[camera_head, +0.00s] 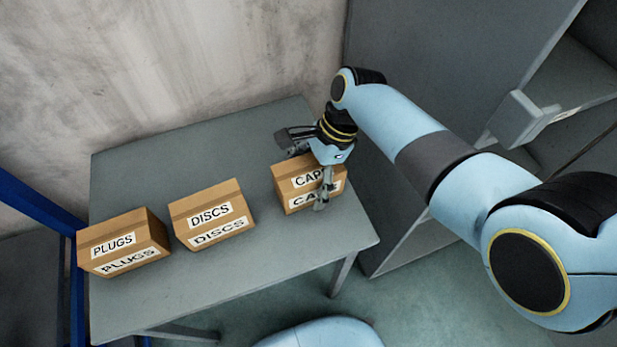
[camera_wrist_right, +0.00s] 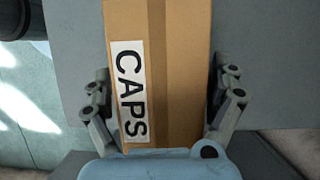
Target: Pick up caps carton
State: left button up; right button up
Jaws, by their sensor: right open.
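The caps carton (camera_head: 288,191) is a brown box with white labels, standing at the right end of the grey table. My right gripper (camera_head: 308,180) is over it from above, with its fingers on either side of the carton and covering part of its label. In the right wrist view the carton (camera_wrist_right: 180,70) fills the middle, between the two open fingers of the gripper (camera_wrist_right: 163,110). A gap shows beside the right finger; the left finger is close to the labelled side, and I cannot tell if it touches. My left gripper is out of view.
The discs carton (camera_head: 213,215) stands in the middle of the table (camera_head: 185,165), and the plugs carton (camera_head: 122,242) at its left end. A grey cabinet (camera_head: 420,60) stands close to the right. A wall is behind. The table's front strip is clear.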

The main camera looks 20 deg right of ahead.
jog(key=shift+f, duration=0.2)
jog(key=c, duration=1.5)
jog(key=shift+o, duration=0.2)
